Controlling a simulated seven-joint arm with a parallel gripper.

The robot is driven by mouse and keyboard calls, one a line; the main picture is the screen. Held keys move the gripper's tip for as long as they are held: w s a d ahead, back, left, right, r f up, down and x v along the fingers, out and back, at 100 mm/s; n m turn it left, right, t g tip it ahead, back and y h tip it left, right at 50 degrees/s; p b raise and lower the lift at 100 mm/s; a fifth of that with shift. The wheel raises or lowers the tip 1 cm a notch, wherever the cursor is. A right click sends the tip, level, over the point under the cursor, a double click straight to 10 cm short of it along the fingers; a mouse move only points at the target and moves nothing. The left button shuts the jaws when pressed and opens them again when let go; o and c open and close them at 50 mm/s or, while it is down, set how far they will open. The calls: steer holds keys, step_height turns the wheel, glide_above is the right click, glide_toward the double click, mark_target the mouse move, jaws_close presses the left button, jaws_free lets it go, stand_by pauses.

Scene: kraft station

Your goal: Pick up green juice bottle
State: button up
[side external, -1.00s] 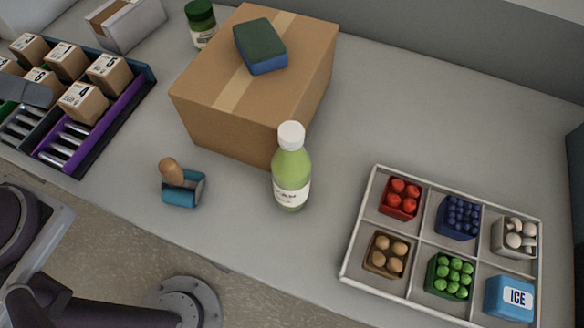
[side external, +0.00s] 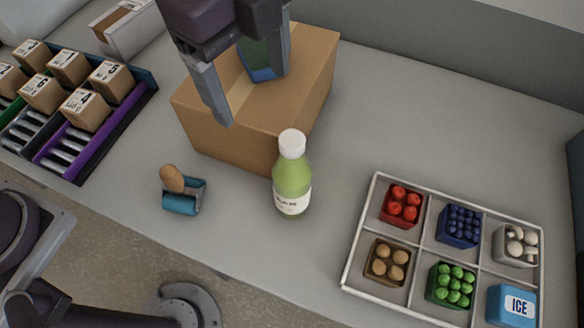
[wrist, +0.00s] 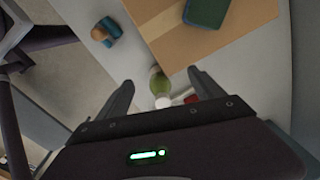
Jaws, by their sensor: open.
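The green juice bottle (side external: 292,180) stands upright on the grey counter, with a white cap and a white label. It is just in front of the cardboard box. My gripper (side external: 252,98) is open and empty above the box, up and to the left of the bottle in the side view. In the wrist view the bottle (wrist: 159,84) shows between the two spread fingers of my gripper (wrist: 163,88), with its cap towards the camera. Neither finger appears to touch it.
The cardboard box (side external: 215,125) carries a green-blue sponge (side external: 260,70). A teal roller with a wooden handle (side external: 183,192) lies left of the bottle. A divided produce tray (side external: 358,232) sits right. A bin of small boxes (side external: 128,110) is far left. Counter right of the box is clear.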

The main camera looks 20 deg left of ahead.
mark_target(293, 165)
steer(key=d+f+m, duration=0.2)
steer(key=d, duration=0.1)
steer(key=s+d+f+m+g, duration=0.1)
steer(key=d+f, duration=0.1)
steer(key=shift+s+d+y, duration=0.1)
steer(key=shift+d+y, duration=0.15)
steer(key=shift+y, duration=0.05)
steer(key=shift+m, duration=0.3)
steer(key=f, duration=0.2)
steer(key=s+f, duration=0.1)
steer(key=f, duration=0.3)
steer(key=shift+s+d+f, duration=0.2)
steer(key=shift+d, duration=0.1)
steer(key=shift+f, duration=0.45)
jaws_close()
